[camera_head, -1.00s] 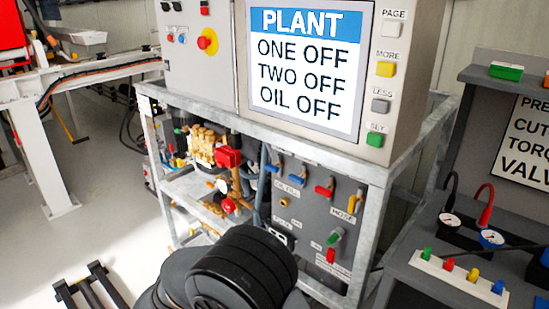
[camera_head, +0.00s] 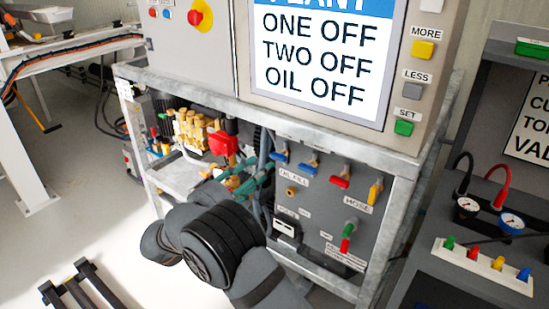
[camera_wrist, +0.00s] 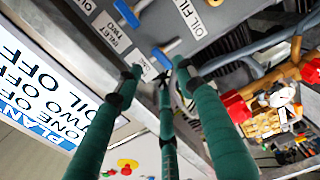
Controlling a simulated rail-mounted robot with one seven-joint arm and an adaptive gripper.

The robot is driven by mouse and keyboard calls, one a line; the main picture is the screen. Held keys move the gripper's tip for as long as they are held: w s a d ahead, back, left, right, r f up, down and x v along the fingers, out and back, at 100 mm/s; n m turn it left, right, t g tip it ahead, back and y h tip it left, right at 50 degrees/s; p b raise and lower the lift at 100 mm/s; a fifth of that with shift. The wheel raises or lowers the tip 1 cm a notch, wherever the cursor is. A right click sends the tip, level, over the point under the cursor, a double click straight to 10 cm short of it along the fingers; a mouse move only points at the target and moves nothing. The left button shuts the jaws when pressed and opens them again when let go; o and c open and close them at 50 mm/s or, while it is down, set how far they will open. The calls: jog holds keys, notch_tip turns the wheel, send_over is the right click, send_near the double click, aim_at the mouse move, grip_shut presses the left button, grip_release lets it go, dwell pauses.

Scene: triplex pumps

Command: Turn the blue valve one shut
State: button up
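Two blue valve handles sit on the upper grey panel in the head view, the left one (camera_head: 279,156) and the right one (camera_head: 307,168). The wrist view shows a blue handle (camera_wrist: 160,58) by my fingertips, beside a partly hidden label, and another blue handle (camera_wrist: 127,13) by an "INLET TWO" label. My gripper (camera_wrist: 158,72) has three green fingers, spread apart, with tips on either side of the nearer blue handle. Contact cannot be told. In the head view my gripper (camera_head: 264,173) is just below and left of the left blue handle.
A red handle (camera_head: 340,182) and a yellow handle (camera_head: 375,193) are to the right on the panel. A red-topped brass pump (camera_head: 222,144) stands left. The plant screen (camera_head: 320,60) above reads ONE OFF, TWO OFF, OIL OFF. The grey frame rail (camera_head: 270,122) runs above the valves.

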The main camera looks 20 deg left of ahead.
aim_at(276, 157)
jog(key=x, duration=0.7)
jog(key=shift+w+d, duration=0.1)
jog(key=shift+w, duration=0.15)
jog(key=shift+c, duration=0.9)
jog(key=c, duration=0.7)
grip_shut()
